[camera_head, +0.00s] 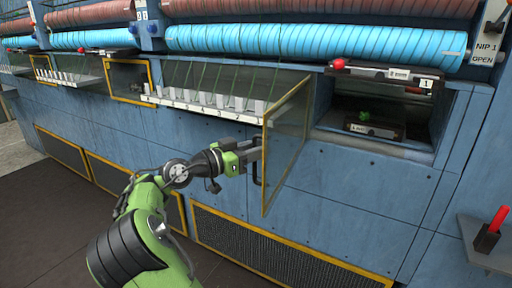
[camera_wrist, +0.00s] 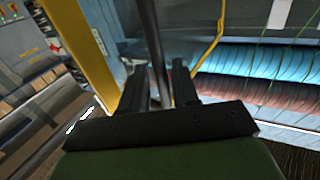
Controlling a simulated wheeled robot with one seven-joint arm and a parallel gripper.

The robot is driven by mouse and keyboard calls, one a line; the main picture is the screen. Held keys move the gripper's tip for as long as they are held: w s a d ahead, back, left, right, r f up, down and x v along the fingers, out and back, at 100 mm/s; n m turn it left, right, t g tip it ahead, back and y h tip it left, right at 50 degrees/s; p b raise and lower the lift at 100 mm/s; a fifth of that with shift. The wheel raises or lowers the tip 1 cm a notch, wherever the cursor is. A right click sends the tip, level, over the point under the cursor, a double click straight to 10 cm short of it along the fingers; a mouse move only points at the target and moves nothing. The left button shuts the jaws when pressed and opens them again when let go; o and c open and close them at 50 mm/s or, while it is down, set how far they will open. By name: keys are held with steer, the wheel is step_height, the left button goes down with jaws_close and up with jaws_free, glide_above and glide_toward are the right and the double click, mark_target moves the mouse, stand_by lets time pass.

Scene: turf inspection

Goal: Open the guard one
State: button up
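The guard (camera_head: 284,147), a clear panel in a yellow frame, is hinged beside the opening marked 1 and stands swung well out from the blue machine face. Its dark bar handle (camera_head: 257,168) is on the side facing my arm. My gripper (camera_head: 254,157) is at this handle. In the wrist view the handle bar (camera_wrist: 152,35) runs between the two fingers of my gripper (camera_wrist: 160,75), which look closed against it. The guard's yellow frame (camera_wrist: 82,50) shows to the left there. The exact finger contact is dark and hard to see.
The bay (camera_head: 375,105) behind the guard is exposed, with a small green item (camera_head: 364,116) inside. Blue and red rollers (camera_head: 320,45) run above. Dark floor (camera_head: 50,220) is clear at the left.

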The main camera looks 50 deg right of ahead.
steer(key=p+v, duration=0.1)
steer(key=v, duration=1.4)
steer(key=shift+a+p, duration=0.25)
steer(key=shift+p, duration=0.05)
